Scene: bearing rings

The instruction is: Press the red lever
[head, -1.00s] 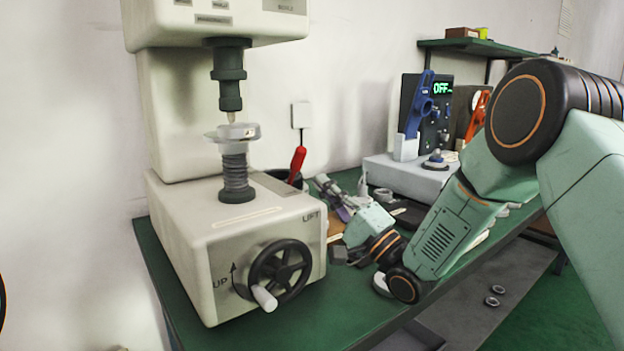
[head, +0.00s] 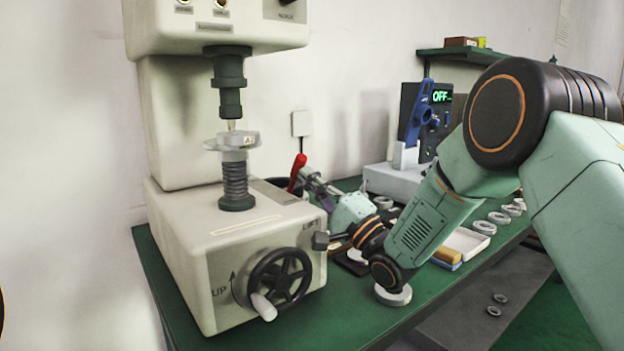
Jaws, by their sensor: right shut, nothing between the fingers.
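The red lever (head: 297,171) stands tilted behind the right rear side of the cream testing machine (head: 175,240). Its lower end goes down beside a dark round container-like part. My right gripper (head: 306,177) is shut and empty, its tips just right of the lever. I cannot tell whether they touch it. A ring (head: 238,141) rests on the machine's threaded post, under the vertical indenter. My left gripper is not in view.
A black handwheel (head: 281,278) with a white knob is on the machine's front. Several metal rings (head: 484,227) lie along the green table (head: 400,325) at right. A grey unit with a blue lever (head: 419,112) and an "OFF" display stands behind my right arm.

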